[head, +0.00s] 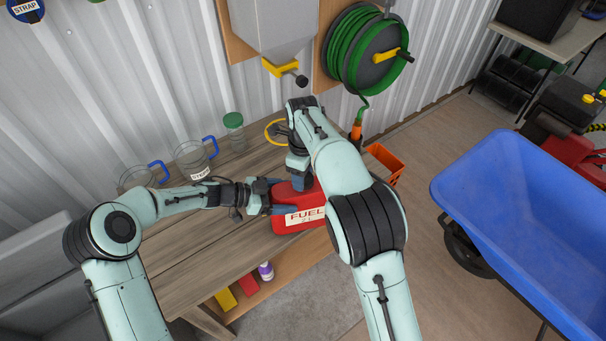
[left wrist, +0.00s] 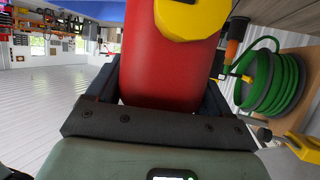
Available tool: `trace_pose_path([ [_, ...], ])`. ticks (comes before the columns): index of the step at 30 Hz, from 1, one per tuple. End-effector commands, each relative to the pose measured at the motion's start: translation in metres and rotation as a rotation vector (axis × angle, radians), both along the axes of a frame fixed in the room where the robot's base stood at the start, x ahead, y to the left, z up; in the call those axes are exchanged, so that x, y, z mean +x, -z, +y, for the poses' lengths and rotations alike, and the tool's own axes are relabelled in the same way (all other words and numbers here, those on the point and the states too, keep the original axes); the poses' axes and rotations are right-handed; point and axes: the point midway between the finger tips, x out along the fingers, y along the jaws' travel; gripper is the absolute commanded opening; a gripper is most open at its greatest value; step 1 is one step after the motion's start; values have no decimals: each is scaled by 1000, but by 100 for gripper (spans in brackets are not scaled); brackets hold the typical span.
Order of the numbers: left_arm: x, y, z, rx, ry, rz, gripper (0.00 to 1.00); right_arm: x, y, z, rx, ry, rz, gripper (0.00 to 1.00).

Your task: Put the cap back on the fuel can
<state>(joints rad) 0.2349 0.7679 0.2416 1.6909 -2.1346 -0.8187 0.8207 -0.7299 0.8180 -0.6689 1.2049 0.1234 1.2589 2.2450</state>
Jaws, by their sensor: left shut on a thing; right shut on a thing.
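The red fuel can (head: 297,222), labelled FUEL, stands on the wooden workbench near its front edge. My left gripper (head: 272,196) is shut on the can from the left; the red body fills the space between its fingers in the left wrist view (left wrist: 168,75). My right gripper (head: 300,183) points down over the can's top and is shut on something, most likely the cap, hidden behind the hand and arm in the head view. A yellow round part (left wrist: 192,20) shows against the can in the left wrist view; I cannot tell whether it is the cap or the neck.
Clear jugs with blue handles (head: 195,160) and a green-lidded jar (head: 234,132) stand at the back of the workbench (head: 215,250). An orange bin (head: 385,160) is at its right end. A green hose reel (head: 365,50) hangs on the wall. A blue wheelbarrow (head: 520,200) stands right.

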Motion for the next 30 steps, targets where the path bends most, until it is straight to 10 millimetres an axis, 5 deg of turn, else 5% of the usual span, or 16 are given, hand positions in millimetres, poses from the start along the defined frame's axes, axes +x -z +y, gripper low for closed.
trace_pose_path([
  [9, 0, -1, -1, -2, 3, -1, 0, 2, 4, -3, -14, 800, 5, 23],
  [12, 0, -1, -1, -3, 2, -2, 0, 1, 6, -5, -20, 925, 13, 23],
  [28, 1, -2, 0, -3, 0, -1, 0, 2, 0, -4, -2, 1056, 2, 23],
  [29, 1, -2, 0, -3, -1, -1, 0, 2, 0, -4, -2, 1056, 2, 54],
  [30, 1, -2, 0, -3, 0, -1, 0, 2, 0, -4, -2, 1056, 2, 67],
])
